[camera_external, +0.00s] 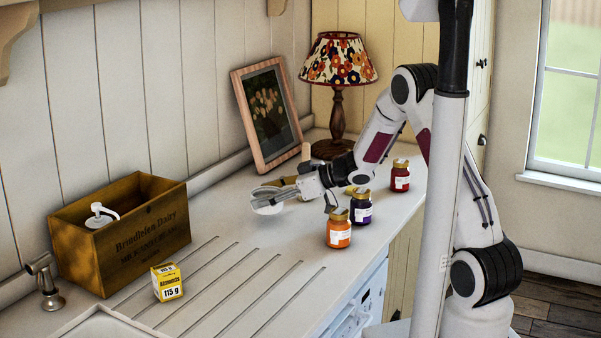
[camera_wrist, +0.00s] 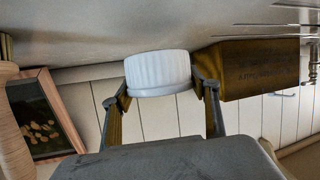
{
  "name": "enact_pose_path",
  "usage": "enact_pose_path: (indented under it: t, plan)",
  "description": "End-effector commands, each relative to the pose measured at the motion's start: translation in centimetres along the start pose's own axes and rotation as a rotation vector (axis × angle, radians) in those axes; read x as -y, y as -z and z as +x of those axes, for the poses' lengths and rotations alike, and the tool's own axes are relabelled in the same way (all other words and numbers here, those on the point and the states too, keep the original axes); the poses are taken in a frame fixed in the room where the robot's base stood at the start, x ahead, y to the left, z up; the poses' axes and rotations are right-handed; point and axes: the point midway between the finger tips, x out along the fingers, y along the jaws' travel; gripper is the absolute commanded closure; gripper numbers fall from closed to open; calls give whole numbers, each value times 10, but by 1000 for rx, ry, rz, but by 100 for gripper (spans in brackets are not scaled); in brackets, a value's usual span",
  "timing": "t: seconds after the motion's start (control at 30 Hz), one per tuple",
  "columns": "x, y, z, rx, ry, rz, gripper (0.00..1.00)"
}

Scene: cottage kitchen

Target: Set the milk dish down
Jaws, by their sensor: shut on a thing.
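The milk dish, white with ribbed sides, sits between the two fingertips of my gripper (camera_wrist: 162,92) in the wrist view, where its side (camera_wrist: 158,70) faces the camera. My gripper is shut on it. In the external view my gripper (camera_external: 275,193) reaches left over the pale counter (camera_external: 215,222), with the white dish (camera_external: 267,208) at its tip, partly covered by the fingers. The dish is low over the counter. I cannot tell whether its base touches the surface. Its inside is hidden.
A wooden crate (camera_external: 125,245) with a white-topped thing and a yellow almonds box (camera_external: 167,282) stand left. Orange (camera_external: 338,232), purple (camera_external: 361,210) and red (camera_external: 400,178) jars stand right. A lamp (camera_external: 338,110) and picture frame (camera_external: 267,108) stand behind.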

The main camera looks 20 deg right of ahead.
Motion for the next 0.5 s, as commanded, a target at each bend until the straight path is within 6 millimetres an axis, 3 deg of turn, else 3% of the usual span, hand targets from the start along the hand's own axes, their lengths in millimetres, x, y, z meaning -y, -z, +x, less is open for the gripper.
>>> enact_pose_path:
  t: [0.27, 0.5]
  plan:
    - [0, -1, 0, -1, 0, 1, 66]
    - [2, -19, 8, 0, 1, 2, 66]
